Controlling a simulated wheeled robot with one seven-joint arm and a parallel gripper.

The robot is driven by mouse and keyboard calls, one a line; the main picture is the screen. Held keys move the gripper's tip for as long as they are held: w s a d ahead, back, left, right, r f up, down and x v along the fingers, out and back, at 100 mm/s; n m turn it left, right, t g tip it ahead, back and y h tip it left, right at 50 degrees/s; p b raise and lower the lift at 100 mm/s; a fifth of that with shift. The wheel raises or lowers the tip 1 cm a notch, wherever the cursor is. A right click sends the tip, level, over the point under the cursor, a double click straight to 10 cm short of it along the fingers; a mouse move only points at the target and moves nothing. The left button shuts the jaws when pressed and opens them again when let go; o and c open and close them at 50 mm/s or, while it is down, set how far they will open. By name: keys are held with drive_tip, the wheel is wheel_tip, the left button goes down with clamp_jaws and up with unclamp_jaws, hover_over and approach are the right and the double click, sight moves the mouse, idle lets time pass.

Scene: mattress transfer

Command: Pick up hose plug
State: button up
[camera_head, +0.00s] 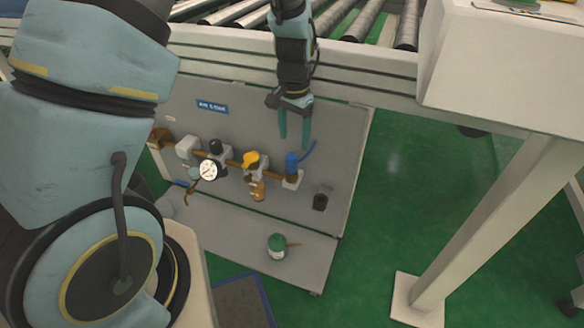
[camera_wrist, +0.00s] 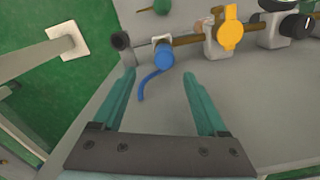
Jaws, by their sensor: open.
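The hose plug appears to be the blue cylindrical fitting (camera_head: 291,163) at the right end of the brass pipe, with a thin blue hose curving up from it. In the wrist view the blue fitting (camera_wrist: 164,57) lies just beyond my fingertips, and the hose curves down between my fingers. My gripper (camera_head: 294,141) has two teal fingers pointing down, slightly above the blue fitting in the head view. In the wrist view my gripper (camera_wrist: 160,76) is open, with nothing held between the fingers.
Left along the pipe are a yellow valve handle (camera_head: 250,158) and a round gauge (camera_head: 208,170). A black holder (camera_head: 320,201) is right of the fitting. A green-topped jar (camera_head: 277,243) stands on the lower shelf. A roller conveyor (camera_head: 345,20) runs above the grey panel (camera_head: 225,125).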

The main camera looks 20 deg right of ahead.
sight(292, 156)
drive_tip(key=f, duration=0.2)
drive_tip(key=f+b, duration=0.1)
drive_tip(key=f, duration=0.4)
drive_tip(key=shift+w+a+f+b, duration=0.25)
drive_tip(key=shift+w+f+b, duration=0.05)
drive_tip(key=shift+f, duration=0.1)
clamp_jaws()
